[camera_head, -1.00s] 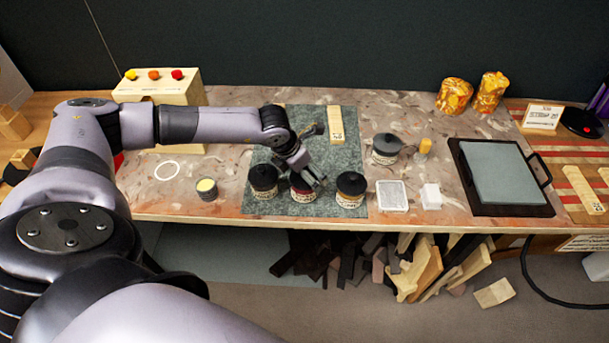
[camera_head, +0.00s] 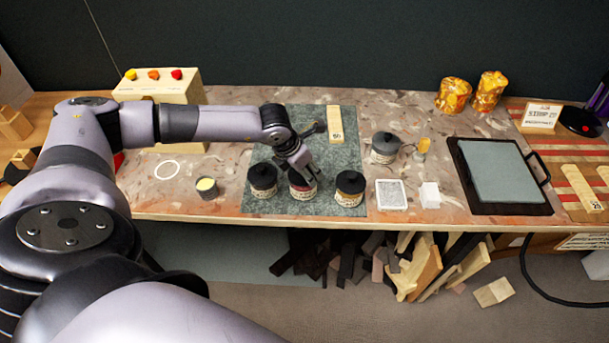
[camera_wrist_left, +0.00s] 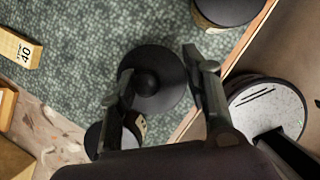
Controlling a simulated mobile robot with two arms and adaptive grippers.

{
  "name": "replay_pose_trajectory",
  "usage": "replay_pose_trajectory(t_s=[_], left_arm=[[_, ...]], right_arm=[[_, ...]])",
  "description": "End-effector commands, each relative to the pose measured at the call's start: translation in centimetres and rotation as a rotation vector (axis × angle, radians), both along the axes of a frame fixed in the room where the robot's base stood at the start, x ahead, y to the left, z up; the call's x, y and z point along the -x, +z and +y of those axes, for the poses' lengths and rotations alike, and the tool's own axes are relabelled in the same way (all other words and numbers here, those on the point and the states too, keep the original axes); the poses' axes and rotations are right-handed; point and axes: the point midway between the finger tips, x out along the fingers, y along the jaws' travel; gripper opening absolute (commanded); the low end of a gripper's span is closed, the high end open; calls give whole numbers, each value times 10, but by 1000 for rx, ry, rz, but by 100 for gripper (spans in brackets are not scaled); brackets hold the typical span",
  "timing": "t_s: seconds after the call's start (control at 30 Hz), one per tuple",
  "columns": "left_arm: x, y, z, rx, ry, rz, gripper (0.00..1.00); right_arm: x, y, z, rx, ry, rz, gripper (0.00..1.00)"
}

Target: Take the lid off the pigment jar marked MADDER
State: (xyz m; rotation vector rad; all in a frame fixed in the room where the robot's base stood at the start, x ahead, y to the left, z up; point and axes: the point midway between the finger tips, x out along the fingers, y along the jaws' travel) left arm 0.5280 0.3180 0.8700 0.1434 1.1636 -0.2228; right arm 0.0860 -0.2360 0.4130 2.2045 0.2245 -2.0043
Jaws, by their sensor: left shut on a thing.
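Three dark-lidded pigment jars stand in a row near the front edge of the green mat: the left jar (camera_head: 263,182), the middle jar (camera_head: 302,190) with a reddish band, and the right jar (camera_head: 349,190). Their labels are too small to read. My left gripper (camera_head: 304,172) reaches down over the middle jar. In the left wrist view, its fingers (camera_wrist_left: 158,84) are on either side of that jar's round black lid (camera_wrist_left: 158,72), which has a knob, and are shut on it. The jar body under the lid is hidden there. I cannot tell whether the lid is raised. My right gripper is not in view.
The left and right jars are close on both sides of the gripper. A small yellow-topped tin (camera_head: 206,189) stands left, a grey pot (camera_head: 385,148) right. A white tile (camera_head: 391,194) lies by the front edge. The mat (camera_head: 350,155) is mostly clear behind the jars.

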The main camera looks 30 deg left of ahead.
Motion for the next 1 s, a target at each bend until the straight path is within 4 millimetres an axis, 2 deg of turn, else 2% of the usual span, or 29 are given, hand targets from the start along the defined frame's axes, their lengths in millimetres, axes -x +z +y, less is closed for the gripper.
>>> replay_pose_trajectory(t_s=[0.03,0.33,0.53,0.67,0.77,1.0], left_arm=[[2,-5,8,-16,9,9,25],[3,-6,10,-21,11,13,25],[2,8,9,-17,11,10,25],[1,30,7,-14,7,5,25],[1,55,6,-11,7,2,25],[0,127,4,-9,6,-1,25]], right_arm=[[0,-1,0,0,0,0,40],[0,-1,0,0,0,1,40],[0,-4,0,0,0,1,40],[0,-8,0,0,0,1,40],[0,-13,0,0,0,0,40],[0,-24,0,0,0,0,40]])
